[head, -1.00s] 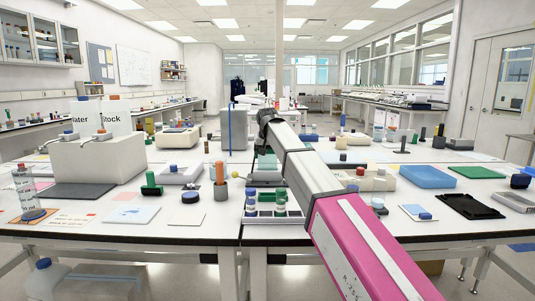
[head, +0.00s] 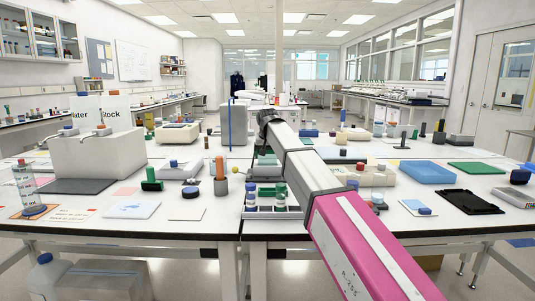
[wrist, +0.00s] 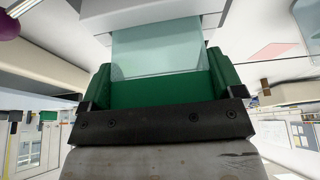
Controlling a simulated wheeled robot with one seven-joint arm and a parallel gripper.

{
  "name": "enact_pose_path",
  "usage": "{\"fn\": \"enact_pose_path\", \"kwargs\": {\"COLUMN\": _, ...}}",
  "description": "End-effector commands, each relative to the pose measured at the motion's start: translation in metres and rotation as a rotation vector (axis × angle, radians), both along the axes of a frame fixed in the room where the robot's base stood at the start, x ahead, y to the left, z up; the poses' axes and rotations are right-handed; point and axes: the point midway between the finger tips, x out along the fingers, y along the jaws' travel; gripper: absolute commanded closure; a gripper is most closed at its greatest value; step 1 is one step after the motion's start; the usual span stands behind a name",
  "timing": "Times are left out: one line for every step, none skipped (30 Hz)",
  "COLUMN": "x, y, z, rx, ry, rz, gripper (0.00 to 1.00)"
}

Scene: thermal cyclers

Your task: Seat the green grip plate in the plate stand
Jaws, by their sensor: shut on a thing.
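In the wrist view my gripper (wrist: 160,95) is shut on the green grip plate (wrist: 160,92), with its raised green ends at left and right. A pale teal translucent sheet (wrist: 160,45) spans the gap beyond the green part and reaches a light grey body (wrist: 150,12) at the top. I cannot tell whether this body is the plate stand, or whether the plate touches it. In the head view my arm hides most of the gripper's area; a bit of green (head: 265,162) shows beside the arm. I cannot make out the plate stand with certainty.
A rack with green- and blue-capped items (head: 272,212) stands at the table's front edge, by my arm. An orange-topped tool in a grey cup (head: 220,187), a blue-topped puck (head: 190,192), a black tray (head: 470,201) and a blue tray (head: 429,173) lie around. Some table between them is bare.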

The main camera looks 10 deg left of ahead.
Motion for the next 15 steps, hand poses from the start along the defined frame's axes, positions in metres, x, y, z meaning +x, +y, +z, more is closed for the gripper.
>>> {"fn": "enact_pose_path", "kwargs": {"x": 0.0, "y": 0.0, "z": -0.001, "rx": 0.0, "ry": 0.0, "rz": 0.0, "gripper": 0.45}}
{"fn": "enact_pose_path", "kwargs": {"x": 0.0, "y": 0.0, "z": -0.002, "rx": 0.0, "ry": 0.0, "rz": 0.0, "gripper": 0.45}}
{"fn": "enact_pose_path", "kwargs": {"x": 0.0, "y": 0.0, "z": -0.003, "rx": 0.0, "ry": 0.0, "rz": 0.0, "gripper": 0.45}}
{"fn": "enact_pose_path", "kwargs": {"x": 0.0, "y": 0.0, "z": -0.003, "rx": 0.0, "ry": 0.0, "rz": 0.0, "gripper": 0.45}}
{"fn": "enact_pose_path", "kwargs": {"x": 0.0, "y": 0.0, "z": -0.004, "rx": 0.0, "ry": 0.0, "rz": 0.0, "gripper": 0.45}}
{"fn": "enact_pose_path", "kwargs": {"x": 0.0, "y": 0.0, "z": -0.005, "rx": 0.0, "ry": 0.0, "rz": 0.0, "gripper": 0.45}}
{"fn": "enact_pose_path", "kwargs": {"x": 0.0, "y": 0.0, "z": -0.006, "rx": 0.0, "ry": 0.0, "rz": 0.0, "gripper": 0.45}}
{"fn": "enact_pose_path", "kwargs": {"x": 0.0, "y": 0.0, "z": -0.006, "rx": 0.0, "ry": 0.0, "rz": 0.0, "gripper": 0.45}}
{"fn": "enact_pose_path", "kwargs": {"x": 0.0, "y": 0.0, "z": -0.007, "rx": 0.0, "ry": 0.0, "rz": 0.0, "gripper": 0.45}}
{"fn": "enact_pose_path", "kwargs": {"x": 0.0, "y": 0.0, "z": -0.008, "rx": 0.0, "ry": 0.0, "rz": 0.0, "gripper": 0.45}}
{"fn": "enact_pose_path", "kwargs": {"x": 0.0, "y": 0.0, "z": -0.009, "rx": 0.0, "ry": 0.0, "rz": 0.0, "gripper": 0.45}}
{"fn": "enact_pose_path", "kwargs": {"x": 0.0, "y": 0.0, "z": -0.009, "rx": 0.0, "ry": 0.0, "rz": 0.0, "gripper": 0.45}}
{"fn": "enact_pose_path", "kwargs": {"x": 0.0, "y": 0.0, "z": -0.01, "rx": 0.0, "ry": 0.0, "rz": 0.0, "gripper": 0.45}}
{"fn": "enact_pose_path", "kwargs": {"x": 0.0, "y": 0.0, "z": -0.011, "rx": 0.0, "ry": 0.0, "rz": 0.0, "gripper": 0.45}}
{"fn": "enact_pose_path", "kwargs": {"x": 0.0, "y": 0.0, "z": -0.012, "rx": 0.0, "ry": 0.0, "rz": 0.0, "gripper": 0.45}}
